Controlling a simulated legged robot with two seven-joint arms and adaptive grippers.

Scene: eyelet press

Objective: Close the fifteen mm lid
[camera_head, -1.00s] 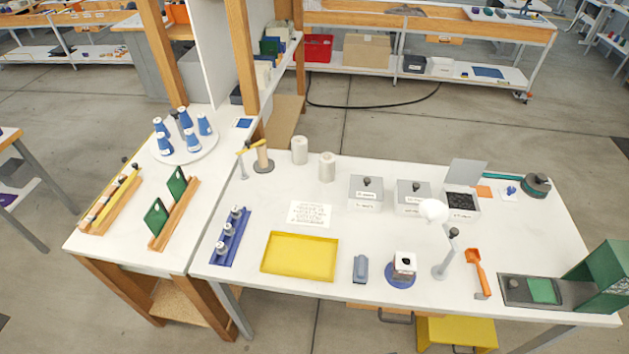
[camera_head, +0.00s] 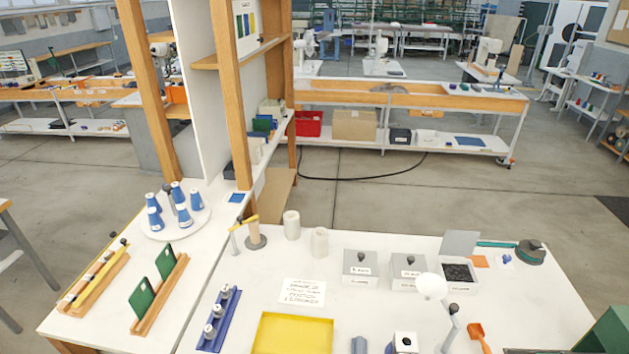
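Three small grey boxes stand in a row at the back right of the white table. The left box (camera_head: 360,266) and the middle box (camera_head: 408,270) have their lids down, each with a dark knob on top. The right box (camera_head: 457,287) is open and holds many small dark pieces (camera_head: 457,272). Its grey lid (camera_head: 460,243) stands raised at the back of the box. The labels on the box fronts are too small to read surely. Neither of my grippers is in view.
A white round-headed lamp (camera_head: 432,286) stands in front of the boxes. A yellow tray (camera_head: 292,335) is at the front.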

